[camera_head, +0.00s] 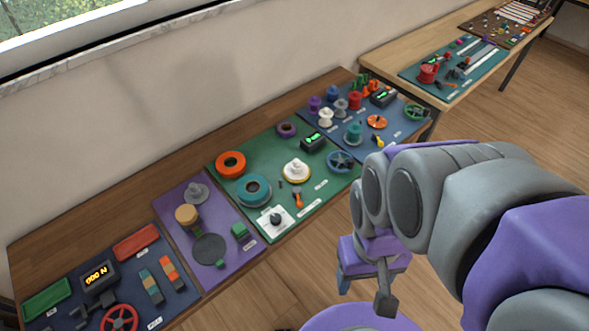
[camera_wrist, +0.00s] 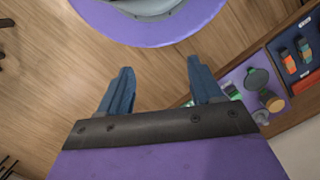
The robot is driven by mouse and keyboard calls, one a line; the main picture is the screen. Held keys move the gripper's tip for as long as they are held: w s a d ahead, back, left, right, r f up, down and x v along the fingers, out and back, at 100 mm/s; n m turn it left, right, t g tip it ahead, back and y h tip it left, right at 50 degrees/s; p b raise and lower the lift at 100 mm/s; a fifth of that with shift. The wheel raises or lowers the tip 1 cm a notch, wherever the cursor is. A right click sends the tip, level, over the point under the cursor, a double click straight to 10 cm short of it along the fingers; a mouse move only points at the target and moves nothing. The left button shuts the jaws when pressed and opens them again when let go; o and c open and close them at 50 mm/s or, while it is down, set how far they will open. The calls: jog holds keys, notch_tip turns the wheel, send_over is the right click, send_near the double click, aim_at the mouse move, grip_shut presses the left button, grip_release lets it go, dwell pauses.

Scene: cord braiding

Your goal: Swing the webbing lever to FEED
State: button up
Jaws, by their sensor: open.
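My gripper (camera_head: 364,288) hangs in the air in front of the workbench, at the right of the head view. In the wrist view my gripper (camera_wrist: 160,72) is open, with two blue-grey fingers apart and nothing between them. A yellow-handled piece (camera_head: 378,141) sits on the blue panel behind. The labels are too small to read, so I cannot tell which piece is the webbing lever or where FEED is.
The green panel also carries orange (camera_head: 231,164) and teal (camera_head: 254,190) rings and a blue handwheel (camera_head: 341,161). A purple panel (camera_head: 171,200) and a panel with a red handwheel (camera_head: 119,318) lie left. Open wooden floor lies before the bench; a wall stands behind.

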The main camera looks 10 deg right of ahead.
dwell(0.4)
jog(key=shift+w, duration=0.25)
jog(key=shift+c, duration=1.3)
jog(key=t+y+b, duration=0.2)
jog(key=b, duration=0.1)
send_over(300, 202)
jog(key=d, duration=0.3)
notch_tip(300, 202, down, 16)
jog(key=a+f+b, duration=0.1)
jog(key=f, duration=0.4)
jog(key=a+f+b, duration=0.1)
jog(key=f, duration=0.5)
jog(key=a+f+b, duration=0.1)
jog(key=f, duration=0.4)
jog(key=shift+s+f, duration=0.1)
jog(key=shift+f, duration=0.1)
jog(key=shift+c, duration=0.2)
grip_shut()
